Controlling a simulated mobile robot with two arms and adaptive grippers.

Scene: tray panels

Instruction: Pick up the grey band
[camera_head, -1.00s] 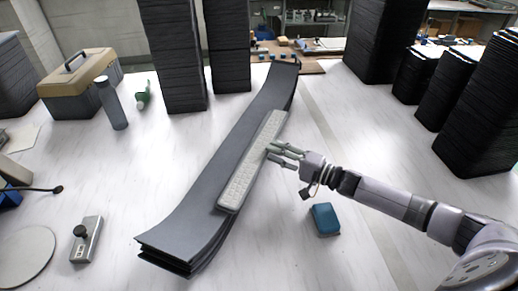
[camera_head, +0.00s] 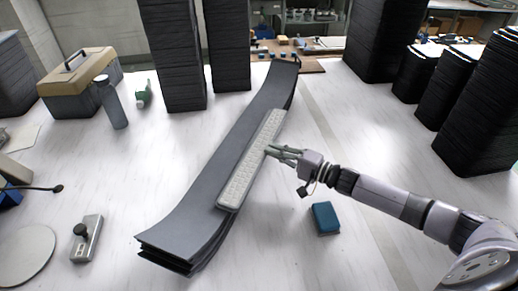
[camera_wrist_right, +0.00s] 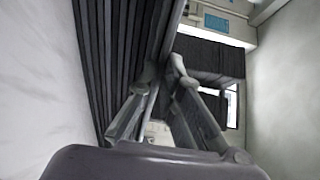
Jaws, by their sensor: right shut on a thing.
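The grey band (camera_head: 190,212) is long and curved and lies on the table as the top of a dark layered stack. A pale keyboard-like slab (camera_head: 243,178) lies along its right edge. My right gripper (camera_head: 269,150) is at this right edge, beside the slab, with its fingers drawn together. In the right wrist view the fingertips (camera_wrist_right: 160,78) close at the edge of the dark ribbed layers. The fingertips' exact hold is partly hidden. My left gripper is not in view.
A blue block (camera_head: 325,218) lies on the table below my right gripper. Tall dark stacks (camera_head: 385,38) stand at the back and right. A toolbox (camera_head: 80,85), a grey bottle (camera_head: 112,103) and a small device (camera_head: 87,240) are at left.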

